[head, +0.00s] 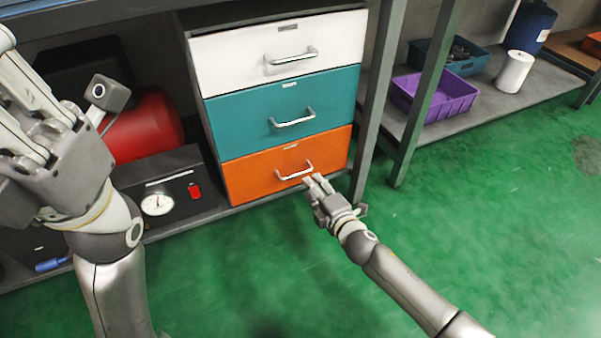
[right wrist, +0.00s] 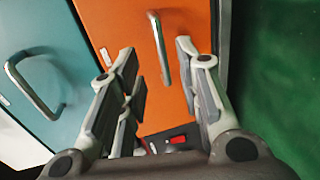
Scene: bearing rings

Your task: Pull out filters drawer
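A three-drawer cabinet stands under the bench. It has a white top drawer (head: 230,65), a teal middle drawer (head: 240,115) and an orange bottom drawer (head: 250,180), all closed. Their labels are too small to read. My right gripper (head: 314,181) is at the orange drawer's metal handle (head: 293,174). In the right wrist view my right gripper (right wrist: 160,75) is open, and the orange drawer's handle (right wrist: 158,45) shows between its spread fingers, with gaps on both sides. My left gripper (head: 25,100) is raised at the left edge, its fingertips partly cut off, away from the drawers.
A red tank (head: 145,125) and a black box with a gauge (head: 157,203) stand left of the cabinet. A bench leg (head: 376,100) stands close on its right. A purple crate (head: 440,98) sits on the right shelf. The green floor (head: 480,220) in front is clear.

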